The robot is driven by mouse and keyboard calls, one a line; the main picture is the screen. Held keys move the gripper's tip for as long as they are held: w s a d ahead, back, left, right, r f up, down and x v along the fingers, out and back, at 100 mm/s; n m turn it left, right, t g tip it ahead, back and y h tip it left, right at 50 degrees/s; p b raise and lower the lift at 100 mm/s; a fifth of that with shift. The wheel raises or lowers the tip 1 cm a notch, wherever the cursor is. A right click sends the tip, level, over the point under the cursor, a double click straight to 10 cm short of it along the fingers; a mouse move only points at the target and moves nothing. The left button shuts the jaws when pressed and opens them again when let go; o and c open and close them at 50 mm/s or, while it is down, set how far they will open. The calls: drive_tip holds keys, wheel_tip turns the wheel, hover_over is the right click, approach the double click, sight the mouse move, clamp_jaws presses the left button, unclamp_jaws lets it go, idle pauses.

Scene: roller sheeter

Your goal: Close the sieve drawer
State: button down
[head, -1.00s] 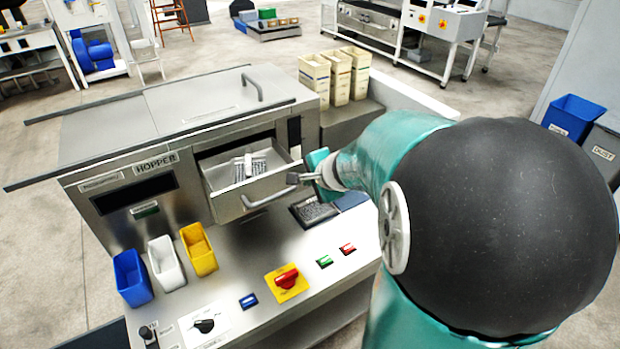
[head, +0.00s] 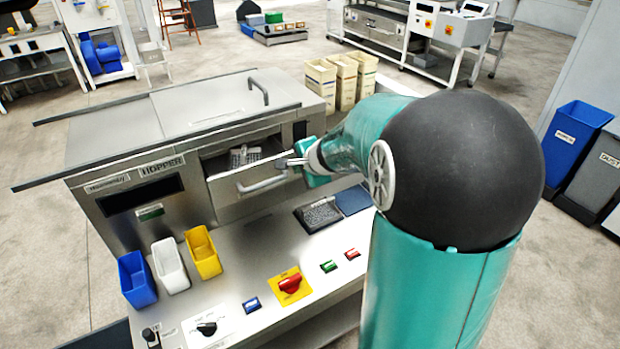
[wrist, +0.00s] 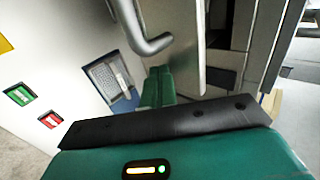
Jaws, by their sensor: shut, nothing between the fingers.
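The sieve drawer (head: 232,190) is a metal drawer in the front of the machine, partly pulled out, with a bar handle (head: 262,184) on its front. A light grey ribbed item (head: 245,157) shows inside it. My gripper (head: 283,163) is shut and empty at the right end of the drawer front; whether it touches is unclear. In the wrist view the handle (wrist: 150,42) curves at the top, the drawer front (wrist: 178,45) stands beside it, and my green fingers (wrist: 158,84) are together just below.
Blue (head: 136,279), white (head: 170,265) and yellow (head: 203,252) bins stand on the counter at left. A red knob (head: 291,283) and coloured buttons lie at front. A dark mesh tray (head: 319,215) sits below the drawer's right side. Cream bins (head: 345,78) stand behind.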

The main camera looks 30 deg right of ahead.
sight(282, 147)
drive_tip(key=w, duration=1)
drive_tip(key=shift+w, duration=0.1)
drive_tip(key=shift+w+r, duration=0.1)
drive_tip(key=shift+w, duration=0.1)
